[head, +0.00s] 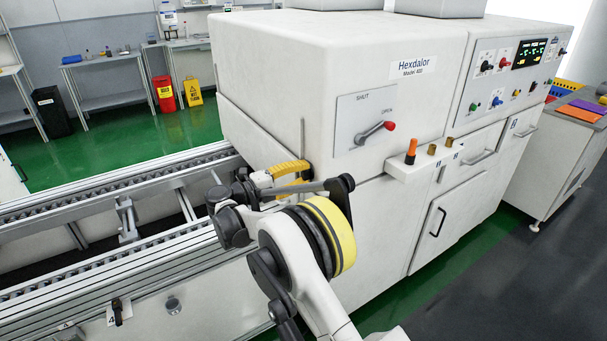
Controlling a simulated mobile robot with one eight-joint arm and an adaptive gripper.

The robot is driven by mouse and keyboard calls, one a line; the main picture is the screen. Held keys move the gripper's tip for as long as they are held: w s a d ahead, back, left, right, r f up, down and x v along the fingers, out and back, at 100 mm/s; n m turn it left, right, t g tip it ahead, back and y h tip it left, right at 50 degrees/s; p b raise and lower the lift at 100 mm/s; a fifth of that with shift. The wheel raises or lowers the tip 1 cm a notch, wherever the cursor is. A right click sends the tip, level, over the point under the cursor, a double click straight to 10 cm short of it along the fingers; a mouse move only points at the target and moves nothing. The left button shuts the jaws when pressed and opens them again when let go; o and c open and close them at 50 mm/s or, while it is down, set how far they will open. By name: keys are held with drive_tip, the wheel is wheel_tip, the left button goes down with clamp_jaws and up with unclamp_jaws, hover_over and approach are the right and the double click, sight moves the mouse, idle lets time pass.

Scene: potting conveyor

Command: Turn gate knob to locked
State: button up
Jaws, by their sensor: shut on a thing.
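My gripper (305,175), with yellow ribbed fingers, reaches right to the lower front corner of the white machine. Its fingers are shut on a small dark part at the machine's face, which looks like the gate knob (309,168). Only a sliver of this part shows past the fingertips, so its turn position and any locked mark cannot be read. My dark wrist and yellow-ringed arm hide the area just below.
The white Hexdalor machine (330,65) carries a red-tipped lever (376,132) on a SHUT/OPEN plate, right of my gripper. A small ledge (424,160) with an orange-topped peg (411,150) juts out further right. Conveyor rails (100,187) run left. Green floor (120,140) lies beyond.

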drive_tip(key=shift+d, duration=0.1)
drive_tip(key=o, duration=0.9)
drive_tip(key=v, duration=1.2)
